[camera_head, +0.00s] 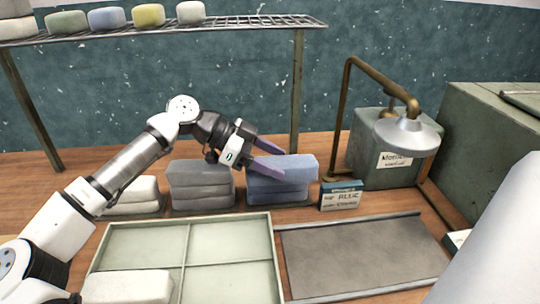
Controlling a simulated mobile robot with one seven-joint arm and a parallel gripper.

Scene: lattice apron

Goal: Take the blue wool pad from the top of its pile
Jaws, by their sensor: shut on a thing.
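The blue wool pad (300,167) is the top one of the blue pile, seen right of centre. It sits slightly askew over the blue pads below it (282,195). My gripper (281,165) reaches in from the left with its two purple fingers. It is shut on the top blue pad, one finger along its far side and one across its near side. I cannot tell whether the pad is clear of the pile. The fingers hide part of its left end.
A grey pile (201,186) and a white pile (135,192) stand left. In front are a pale divided tray (188,222) with a white pad (127,287) and a grey mat (360,256). A small box (341,196) and lamp (408,135) stand right; a wire shelf (250,21) hangs above.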

